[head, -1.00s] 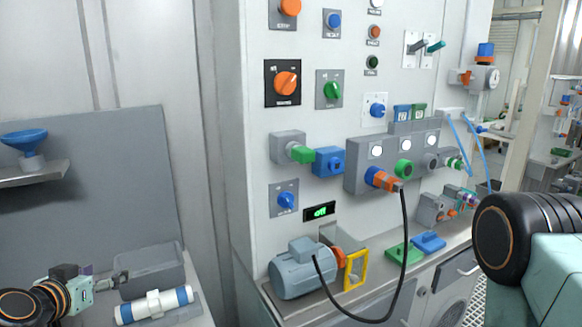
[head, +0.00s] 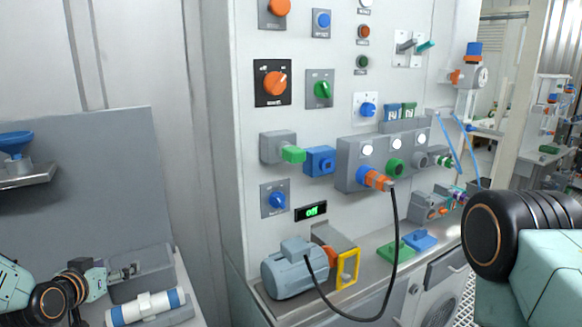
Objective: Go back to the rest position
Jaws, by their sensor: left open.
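My left gripper (head: 128,271) is at the lower left, in front of the grey bin and above the white cylinder. It is small and seen from the side; it is open and I see nothing held in it. My left arm reaches in from the left edge. On the right side a teal and black link of my right arm is close to the camera; its gripper is outside the picture.
A white cylinder with blue ends (head: 147,306) lies beside a grey bin (head: 155,284). A blue funnel (head: 15,143) sits on a shelf. The panel (head: 225,150) carries knobs and switches. A blue-grey motor (head: 292,272) and a yellow frame (head: 347,268) stand on the counter.

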